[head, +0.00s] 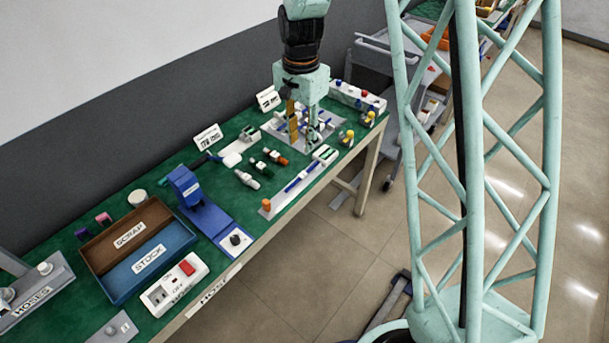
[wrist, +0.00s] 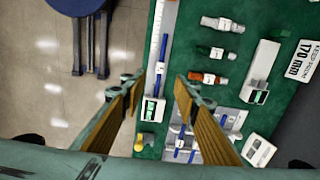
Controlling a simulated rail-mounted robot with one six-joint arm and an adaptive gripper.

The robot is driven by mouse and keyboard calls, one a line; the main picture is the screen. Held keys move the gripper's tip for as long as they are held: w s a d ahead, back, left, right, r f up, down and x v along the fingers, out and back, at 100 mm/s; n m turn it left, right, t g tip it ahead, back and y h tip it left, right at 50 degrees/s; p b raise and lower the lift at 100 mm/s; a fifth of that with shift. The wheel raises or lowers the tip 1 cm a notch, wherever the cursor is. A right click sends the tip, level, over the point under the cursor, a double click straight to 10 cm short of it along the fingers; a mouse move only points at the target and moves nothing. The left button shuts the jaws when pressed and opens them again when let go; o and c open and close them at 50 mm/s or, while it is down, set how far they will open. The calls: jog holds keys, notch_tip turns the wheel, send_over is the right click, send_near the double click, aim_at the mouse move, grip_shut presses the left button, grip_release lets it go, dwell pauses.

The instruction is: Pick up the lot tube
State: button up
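A blue tube with a white label (wrist: 158,67) lies along a long pale measuring strip (wrist: 152,50) in the wrist view. In the head view this blue tube (head: 297,183) lies near the table's front edge. More blue tubes (wrist: 181,142) with white labels lie on a grey plate (wrist: 232,112). I cannot read which one is the lot tube. My gripper (wrist: 163,86) is open, with nothing between its fingers. In the head view my gripper (head: 303,126) points down over the grey plate, and its fingers hide part of what lies there.
Several fittings (head: 262,165) lie on the green table left of the plate. A blue press (head: 191,187) and a brown and blue tray (head: 95,252) stand farther left. A long white box (head: 358,97) stands at the table's far end. A cart (head: 410,75) stands beyond the table.

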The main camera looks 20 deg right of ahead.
jog(key=shift+w+d+f, duration=0.1)
jog(key=shift+w+f, duration=0.15)
jog(key=shift+f, duration=0.35)
jog(key=shift+f, duration=0.1)
jog(key=b, duration=0.1)
send_over(302, 174)
notch_tip(302, 174, down, 8)
jog(key=shift+r, duration=0.15)
jog(key=shift+f, duration=0.35)
jog(key=shift+f, duration=0.1)
jog(key=shift+d+f+b, duration=0.1)
jog(key=shift+f+b, duration=0.8)
jog(key=shift+f, duration=1.6)
jog(key=shift+c, duration=0.5)
jog(key=c, duration=0.7)
